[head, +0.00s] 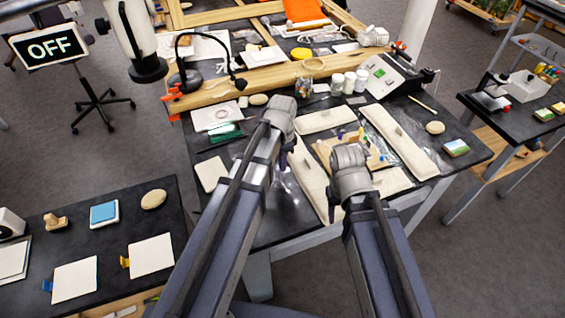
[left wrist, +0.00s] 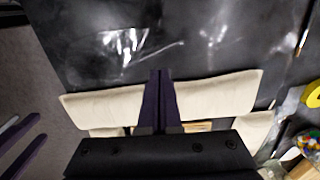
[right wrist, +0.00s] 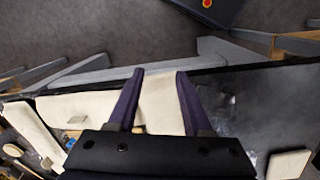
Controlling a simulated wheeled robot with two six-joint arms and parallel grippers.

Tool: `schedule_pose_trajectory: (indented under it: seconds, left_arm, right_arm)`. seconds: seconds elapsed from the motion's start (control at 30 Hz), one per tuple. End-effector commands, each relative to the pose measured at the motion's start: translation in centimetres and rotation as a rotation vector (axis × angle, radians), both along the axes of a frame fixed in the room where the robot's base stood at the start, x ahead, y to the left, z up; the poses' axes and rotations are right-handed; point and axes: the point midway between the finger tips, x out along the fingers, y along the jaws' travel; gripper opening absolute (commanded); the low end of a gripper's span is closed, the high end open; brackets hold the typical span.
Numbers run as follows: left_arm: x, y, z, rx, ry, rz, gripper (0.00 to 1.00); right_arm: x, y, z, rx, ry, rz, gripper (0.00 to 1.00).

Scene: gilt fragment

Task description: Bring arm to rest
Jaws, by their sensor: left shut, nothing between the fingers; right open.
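Both of my arms reach forward over the dark work table (head: 270,225) in the head view. My left gripper (left wrist: 160,72) is shut and empty, its two purple fingers pressed together above a long cream padded strip (left wrist: 215,93). My right gripper (right wrist: 160,72) is open, with a clear gap between its fingers above a cream pad (right wrist: 162,100) near the table edge. Nothing is held in it. In the head view the arms' own wrists largely hide the fingers.
More cream strips (head: 400,140) surround a wooden piece with colored pegs. Clear plastic lies on the table. Behind stand white jars (head: 350,82) and a black lamp (head: 185,75). A side table (head: 105,240) is at left, another (head: 520,115) at right. Grey floor shows between them.

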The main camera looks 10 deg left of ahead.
Motion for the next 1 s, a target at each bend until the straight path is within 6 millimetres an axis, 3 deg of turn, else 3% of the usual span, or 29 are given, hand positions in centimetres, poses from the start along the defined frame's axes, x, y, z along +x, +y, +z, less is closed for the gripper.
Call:
schedule_pose_trajectory:
  seconds: [0.03,0.3,0.77,0.87,1.0]
  left_arm:
    - [0.0,0.0,1.7,0.0,0.0,0.0,0.0]
    - [0.0,0.0,4.9,0.0,0.0,0.0,0.0]
    - [-0.2,-0.1,5.1,0.001,0.001,0.005,0.0]
    - [-1.9,-1.2,5.1,0.01,0.005,0.058,0.0]
    - [-6.5,-3.9,5.1,0.042,0.011,0.235,0.0]
  right_arm:
    - [0.0,0.0,1.7,0.0,0.0,0.0,0.5]
    - [0.0,0.0,4.9,0.0,0.0,0.001,0.5]
    - [0.0,0.0,5.1,0.0,0.0,0.001,0.5]
    - [0.0,0.0,5.1,0.0,0.0,0.001,0.5]
    - [0.0,0.0,5.1,0.0,0.0,0.001,0.5]
